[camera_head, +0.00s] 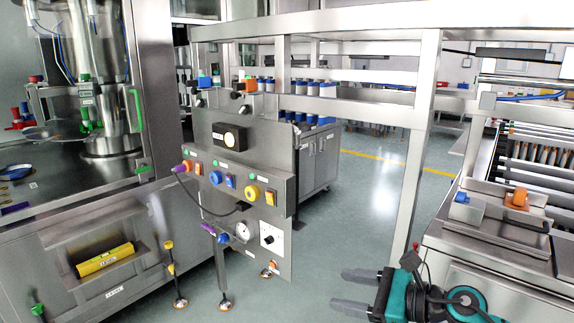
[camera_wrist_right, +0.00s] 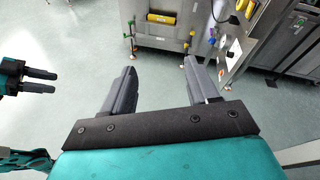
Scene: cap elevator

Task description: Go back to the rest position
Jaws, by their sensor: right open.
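My right gripper (camera_head: 340,289) is low at the bottom right of the head view, its two grey fingers apart and pointing left. In the right wrist view the same gripper (camera_wrist_right: 161,66) is open and empty, with only floor between its fingers. My left gripper (camera_wrist_right: 54,83) shows at the left edge of the right wrist view. Its two dark fingers point right with a gap between them and nothing in it. The left gripper is outside the head view.
A grey control panel (camera_head: 222,170) with knobs, buttons and a gauge stands in the middle. A steel machine (camera_head: 60,225) with a yellow cylinder (camera_head: 104,259) is at the left. A steel frame post (camera_head: 408,190) and conveyor unit (camera_head: 490,230) are right. Open floor (camera_head: 340,225) lies between.

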